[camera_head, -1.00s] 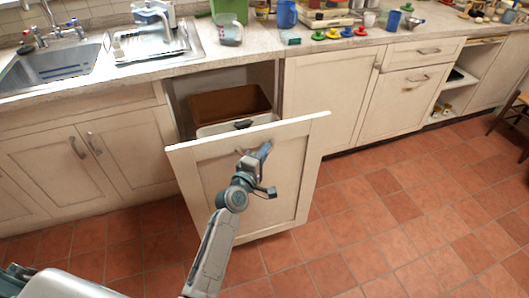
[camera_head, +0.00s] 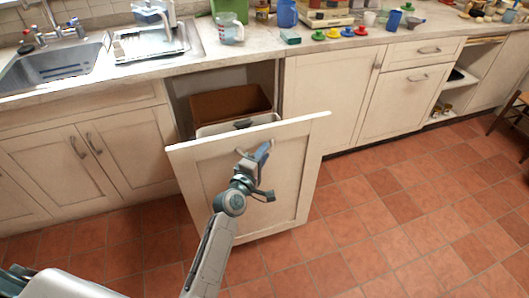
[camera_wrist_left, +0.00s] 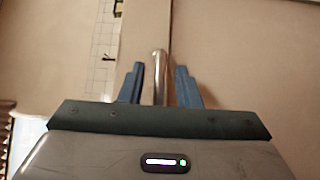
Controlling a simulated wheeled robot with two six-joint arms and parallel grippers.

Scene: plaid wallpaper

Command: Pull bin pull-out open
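The bin pull-out (camera_head: 220,185) stands well out from the cabinet, its cream front panel in the middle of the head view. A brown bin (camera_head: 228,103) and a white bin rim (camera_head: 238,126) show behind the panel. My left gripper (camera_head: 262,152) is at the upper part of the panel's outer face. In the left wrist view, its two blue fingers (camera_wrist_left: 159,80) are apart, with the metal handle bar (camera_wrist_left: 159,62) between them. Gaps show on both sides of the bar. My right gripper is out of view.
Closed cabinets (camera_head: 65,170) flank the pull-out on the left, and more (camera_head: 325,95) on the right. The counter above holds a sink (camera_head: 50,68), a drying rack (camera_head: 150,42) and several small items. The tiled floor (camera_head: 370,230) in front is clear.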

